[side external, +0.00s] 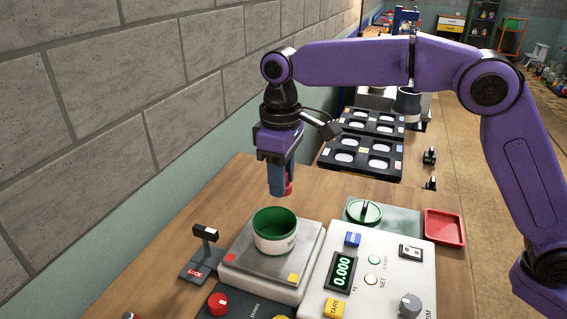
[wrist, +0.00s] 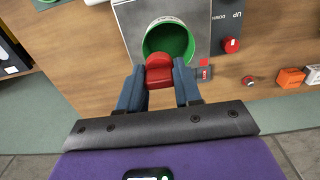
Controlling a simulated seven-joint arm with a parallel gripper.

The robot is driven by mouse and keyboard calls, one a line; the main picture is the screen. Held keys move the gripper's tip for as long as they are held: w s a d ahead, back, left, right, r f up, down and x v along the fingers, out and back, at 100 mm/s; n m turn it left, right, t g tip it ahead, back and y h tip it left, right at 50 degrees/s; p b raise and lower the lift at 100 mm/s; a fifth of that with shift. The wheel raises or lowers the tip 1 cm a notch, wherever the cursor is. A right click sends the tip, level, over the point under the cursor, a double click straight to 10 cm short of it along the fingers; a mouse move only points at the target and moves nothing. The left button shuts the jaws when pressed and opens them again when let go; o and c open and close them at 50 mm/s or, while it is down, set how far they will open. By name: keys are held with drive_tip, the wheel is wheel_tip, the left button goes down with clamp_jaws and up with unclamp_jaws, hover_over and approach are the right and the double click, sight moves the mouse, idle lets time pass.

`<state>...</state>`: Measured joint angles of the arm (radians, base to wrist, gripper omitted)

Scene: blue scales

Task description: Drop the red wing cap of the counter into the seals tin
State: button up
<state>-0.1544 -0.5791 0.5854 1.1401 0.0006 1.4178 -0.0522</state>
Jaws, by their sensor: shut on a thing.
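My gripper (side external: 281,185) is shut on the red wing cap (side external: 289,187) and holds it above the tin. In the wrist view the red cap (wrist: 159,72) sits between the two blue fingers of my gripper (wrist: 160,80). The seals tin (side external: 274,232) is a round white tin with a green inside and a label that I cannot fully read. It stands upright and open on the grey scale plate (side external: 240,246). In the wrist view the tin (wrist: 171,22) lies just beyond the cap, which overlaps its near rim. The cap's underside is hidden.
The scale's white panel (side external: 385,262) has a display reading 0.000. A lock lever (side external: 204,236) stands left of the plate. A green-lidded item (side external: 363,211) and a red tray (side external: 444,228) lie behind the panel. Black trays (side external: 362,155) stand farther back, beside the wall.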

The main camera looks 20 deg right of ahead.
drive_tip(key=shift+f, duration=1.4)
drive_tip(key=o, duration=1.1)
drive_tip(key=shift+c, duration=0.2)
drive_tip(key=shift+r, duration=0.1)
wheel_tip(320, 180, up, 12)
drive_tip(key=shift+f, duration=0.1)
drive_tip(key=s+d+f+n, duration=0.1)
drive_tip(key=s+d+f, duration=0.4)
drive_tip(key=s+d, duration=0.4)
drive_tip(key=s+d+f+n, duration=0.1)
drive_tip(key=s+d+f, duration=0.4)
drive_tip(key=s+d, duration=0.4)
drive_tip(key=s+d+f+n, duration=0.1)
drive_tip(key=s+d+f, duration=0.4)
drive_tip(key=s+d, duration=0.4)
drive_tip(key=s, duration=0.3)
drive_tip(key=shift+s+f+n, duration=0.25)
drive_tip(key=shift+f+n, duration=0.05)
